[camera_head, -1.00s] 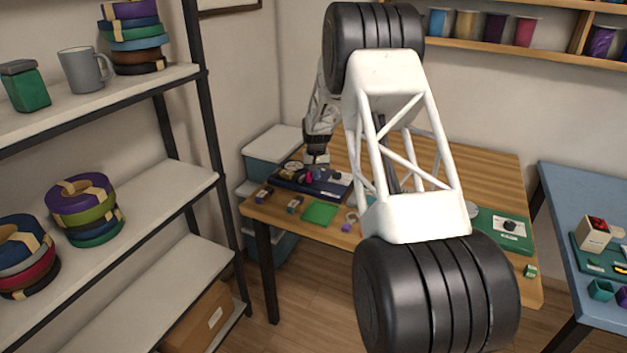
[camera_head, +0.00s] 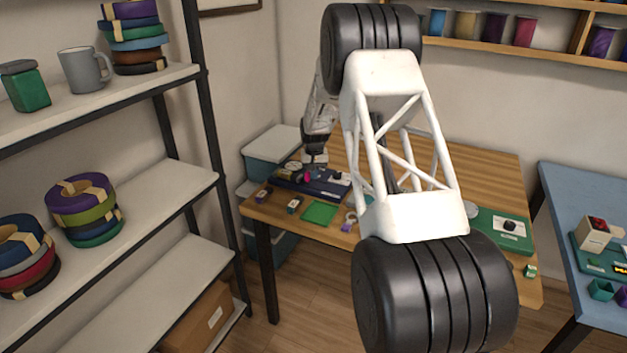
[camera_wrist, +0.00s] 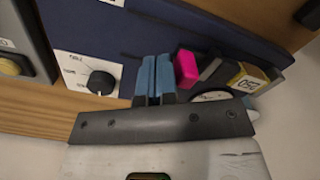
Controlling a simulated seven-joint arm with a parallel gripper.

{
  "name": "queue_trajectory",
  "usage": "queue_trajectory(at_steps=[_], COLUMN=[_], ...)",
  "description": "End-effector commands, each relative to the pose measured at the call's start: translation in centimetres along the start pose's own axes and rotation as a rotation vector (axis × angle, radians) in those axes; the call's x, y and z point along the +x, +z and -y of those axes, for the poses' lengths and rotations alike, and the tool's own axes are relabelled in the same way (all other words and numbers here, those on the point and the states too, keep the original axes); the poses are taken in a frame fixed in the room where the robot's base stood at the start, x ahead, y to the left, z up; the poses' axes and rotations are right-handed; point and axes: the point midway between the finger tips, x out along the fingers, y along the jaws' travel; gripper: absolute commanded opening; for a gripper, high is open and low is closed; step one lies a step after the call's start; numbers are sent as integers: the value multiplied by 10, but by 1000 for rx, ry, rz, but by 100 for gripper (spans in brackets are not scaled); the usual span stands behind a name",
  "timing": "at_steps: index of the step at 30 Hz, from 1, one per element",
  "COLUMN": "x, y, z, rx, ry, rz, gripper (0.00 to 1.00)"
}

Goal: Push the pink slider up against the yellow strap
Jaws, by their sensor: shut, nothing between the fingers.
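The pink slider (camera_wrist: 186,68) is a bright pink block on the dark blue board (camera_wrist: 215,30) in the wrist view. It also shows small in the head view (camera_head: 307,176). My gripper (camera_wrist: 153,66) has its blue fingers together with nothing held. The fingers are just left of the pink slider in the wrist view, with a narrow gap in the picture. A yellow band with a printed label (camera_wrist: 250,78), possibly the yellow strap, is to the right, past a dark grey piece. I cannot tell whether the slider touches that piece.
A white panel with a black knob (camera_wrist: 101,83) is left of the fingers in the wrist view. In the head view, a green mat (camera_head: 320,212) lies in front of the board on the wooden table (camera_head: 440,160). A green board (camera_head: 503,232) is at the right.

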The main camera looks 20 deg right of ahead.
Motion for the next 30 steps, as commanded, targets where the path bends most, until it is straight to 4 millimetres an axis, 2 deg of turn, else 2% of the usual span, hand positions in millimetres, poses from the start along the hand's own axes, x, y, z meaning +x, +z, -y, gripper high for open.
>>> queue_trajectory(at_steps=[22,30], x=[0,-15], y=[5,5], z=[-8,-8], rx=[0,0], ry=[0,0], rz=[1,0], gripper=[0,0])
